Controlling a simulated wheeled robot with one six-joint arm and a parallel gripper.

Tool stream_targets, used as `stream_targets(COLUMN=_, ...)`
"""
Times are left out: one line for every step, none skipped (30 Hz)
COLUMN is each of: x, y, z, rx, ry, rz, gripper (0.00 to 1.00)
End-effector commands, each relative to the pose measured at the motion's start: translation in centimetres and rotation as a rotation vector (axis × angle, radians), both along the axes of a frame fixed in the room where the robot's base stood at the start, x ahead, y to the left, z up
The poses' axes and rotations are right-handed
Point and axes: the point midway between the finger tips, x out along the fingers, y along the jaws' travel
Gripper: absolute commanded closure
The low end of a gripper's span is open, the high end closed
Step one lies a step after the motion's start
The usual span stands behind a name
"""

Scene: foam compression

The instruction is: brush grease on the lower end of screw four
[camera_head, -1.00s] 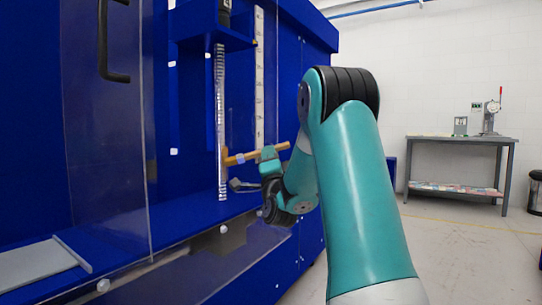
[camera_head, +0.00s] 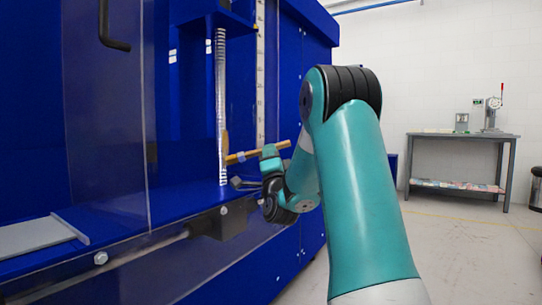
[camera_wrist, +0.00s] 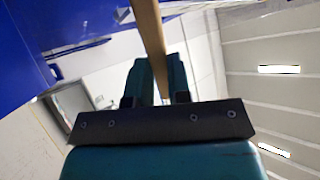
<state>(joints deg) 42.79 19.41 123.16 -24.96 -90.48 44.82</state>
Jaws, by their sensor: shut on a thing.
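Screw four appears to be the upright silver threaded rod (camera_head: 221,105) inside the blue machine, its lower end (camera_head: 223,178) just above the blue ledge. I cannot read a number on it. My gripper (camera_head: 268,153) is to the right of the screw, shut on the wooden handle of a brush (camera_head: 250,154). The brush lies nearly level, its bristle end (camera_head: 226,145) at the lower part of the screw. I cannot tell whether the bristles touch it. In the wrist view the brush handle (camera_wrist: 149,30) runs up from between the jaws (camera_wrist: 158,78).
A clear panel (camera_head: 108,120) with a black handle (camera_head: 108,28) stands left of the screw. A pale plate (camera_head: 35,236) lies on the ledge at left. A white scale strip (camera_head: 260,75) is behind the screw. A grey bench (camera_head: 460,140) stands far right, with open floor before it.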

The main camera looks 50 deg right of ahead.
Motion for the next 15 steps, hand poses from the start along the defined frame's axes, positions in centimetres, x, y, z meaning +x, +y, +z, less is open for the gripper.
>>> stream_targets(x=0.1, y=0.0, z=-0.7, rx=0.001, ry=0.002, rz=0.001, gripper=1.00)
stream_targets(x=0.1, y=0.0, z=-0.8, rx=0.001, ry=0.002, rz=0.001, gripper=1.00)
stream_targets(x=0.1, y=0.0, z=-0.8, rx=0.001, ry=0.002, rz=0.001, gripper=1.00)
stream_targets(x=0.1, y=0.0, z=-0.9, rx=0.001, ry=0.003, rz=0.002, gripper=1.00)
stream_targets(x=0.1, y=0.0, z=-1.0, rx=0.001, ry=0.003, rz=0.002, gripper=1.00)
stream_targets(x=0.1, y=0.0, z=-1.2, rx=0.001, ry=0.003, rz=0.002, gripper=1.00)
stream_targets(x=0.0, y=0.0, z=-1.4, rx=0.000, ry=0.004, rz=0.001, gripper=1.00)
stream_targets(x=0.0, y=0.0, z=-1.6, rx=0.001, ry=0.004, rz=0.001, gripper=1.00)
stream_targets(x=0.0, y=0.0, z=-1.9, rx=0.002, ry=0.005, rz=0.001, gripper=1.00)
stream_targets(x=-0.1, y=0.0, z=-2.0, rx=0.002, ry=0.006, rz=0.000, gripper=1.00)
stream_targets(x=-0.1, y=0.0, z=-2.1, rx=0.002, ry=0.008, rz=0.000, gripper=1.00)
stream_targets(x=-0.1, y=0.0, z=-2.0, rx=0.004, ry=0.011, rz=0.000, gripper=1.00)
stream_targets(x=-0.1, y=0.0, z=-1.9, rx=0.005, ry=0.013, rz=-0.001, gripper=1.00)
stream_targets(x=-0.1, y=0.0, z=-1.8, rx=0.005, ry=0.015, rz=-0.001, gripper=1.00)
stream_targets(x=-0.1, y=0.0, z=-1.6, rx=0.005, ry=0.016, rz=-0.002, gripper=1.00)
